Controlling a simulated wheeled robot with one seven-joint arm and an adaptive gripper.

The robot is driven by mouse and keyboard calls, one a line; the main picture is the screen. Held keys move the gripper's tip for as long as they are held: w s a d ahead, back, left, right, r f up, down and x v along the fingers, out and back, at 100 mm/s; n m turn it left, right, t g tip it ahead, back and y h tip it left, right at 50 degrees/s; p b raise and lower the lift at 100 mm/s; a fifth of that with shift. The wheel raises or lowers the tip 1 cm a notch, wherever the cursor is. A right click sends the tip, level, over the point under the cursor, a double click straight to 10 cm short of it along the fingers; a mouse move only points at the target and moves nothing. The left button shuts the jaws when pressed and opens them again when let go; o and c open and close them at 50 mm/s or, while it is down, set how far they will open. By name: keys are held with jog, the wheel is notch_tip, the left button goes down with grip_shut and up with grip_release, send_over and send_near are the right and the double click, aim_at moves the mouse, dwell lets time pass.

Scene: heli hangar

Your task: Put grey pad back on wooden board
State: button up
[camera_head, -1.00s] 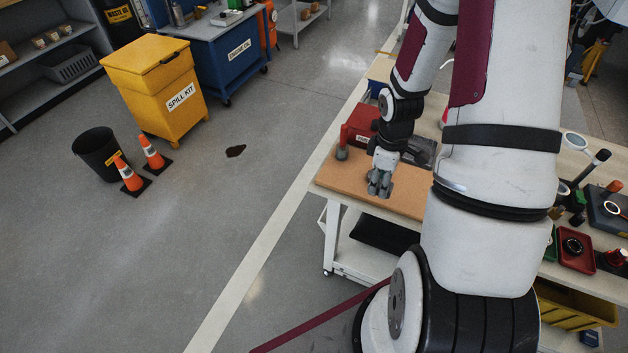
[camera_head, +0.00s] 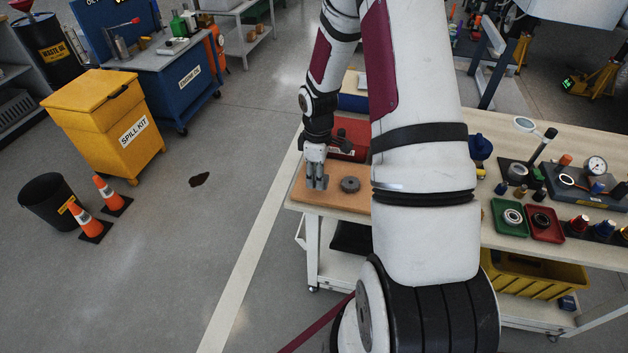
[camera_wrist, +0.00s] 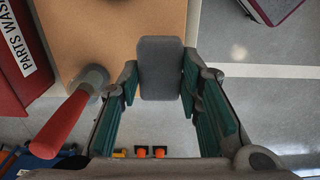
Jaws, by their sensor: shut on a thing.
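My gripper (camera_head: 316,182) is low at the left part of the tan wooden board (camera_head: 340,201), which lies on the workbench's near left corner. In the wrist view its teal-lined fingers (camera_wrist: 160,92) are shut on the grey pad (camera_wrist: 160,62), a dark rounded block. The pad overlaps the board (camera_wrist: 110,30) and its edge in that view; I cannot tell whether it touches the board. In the head view the pad is not clear between the fingers.
A red-handled tool (camera_wrist: 66,122) stands beside my fingers. A red box (camera_head: 352,138) is behind. Trays and tools fill the bench's right side. Open floor lies left.

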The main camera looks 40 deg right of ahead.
aim_at(315, 174)
jog(key=shift+w, duration=0.45)
jog(key=shift+w+f, duration=0.2)
jog(key=shift+w, duration=0.1)
jog(key=shift+d+f, duration=0.1)
jog(key=shift+f, duration=1.5)
jog(key=shift+f, duration=0.15)
jog(key=o, duration=1.2)
